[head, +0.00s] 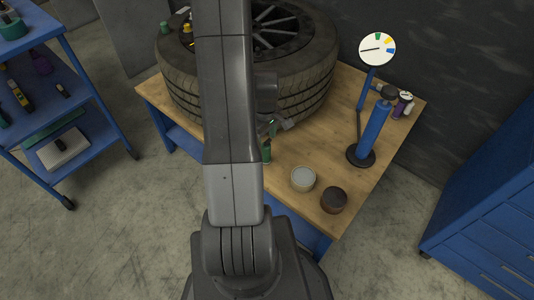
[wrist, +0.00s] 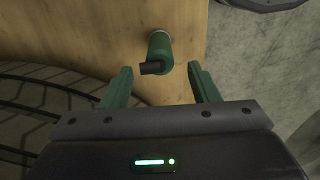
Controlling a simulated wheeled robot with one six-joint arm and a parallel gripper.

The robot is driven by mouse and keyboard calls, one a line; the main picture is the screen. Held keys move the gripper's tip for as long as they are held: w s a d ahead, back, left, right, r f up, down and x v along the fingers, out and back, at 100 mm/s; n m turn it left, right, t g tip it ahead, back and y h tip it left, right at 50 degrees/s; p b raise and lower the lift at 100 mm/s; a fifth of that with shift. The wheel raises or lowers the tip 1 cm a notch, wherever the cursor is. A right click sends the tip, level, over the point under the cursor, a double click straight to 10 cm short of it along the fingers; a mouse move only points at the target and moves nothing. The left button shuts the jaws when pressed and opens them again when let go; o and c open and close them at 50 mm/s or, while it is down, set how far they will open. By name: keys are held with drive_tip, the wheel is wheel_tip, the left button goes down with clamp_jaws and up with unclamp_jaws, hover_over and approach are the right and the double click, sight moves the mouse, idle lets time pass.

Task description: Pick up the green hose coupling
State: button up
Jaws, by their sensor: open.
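The green hose coupling (wrist: 161,48) is a short green cylinder with a dark side fitting, on the wooden bench top in the wrist view. In the head view it shows as a small green upright thing (head: 267,153) just right of my arm. My gripper (wrist: 158,70) is open, its two green fingers apart. In the wrist view the coupling appears ahead of and between the fingertips; whether they touch it I cannot tell. In the head view my gripper (head: 276,125) is partly hidden by my arm, above the bench near the coupling.
A large tyre (head: 310,75) covers the back left of the bench (head: 310,150). Toward the front right stand a pale tin (head: 303,178), a dark jar (head: 333,200) and a blue pump (head: 373,130) with a gauge. A blue cart (head: 75,100) and a blue cabinet (head: 490,220) flank the bench.

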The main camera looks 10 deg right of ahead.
sight(266, 145)
drive_tip(key=shift+f+b, duration=0.6)
drive_tip(key=shift+f, duration=2.25)
drive_tip(key=c, duration=1.1)
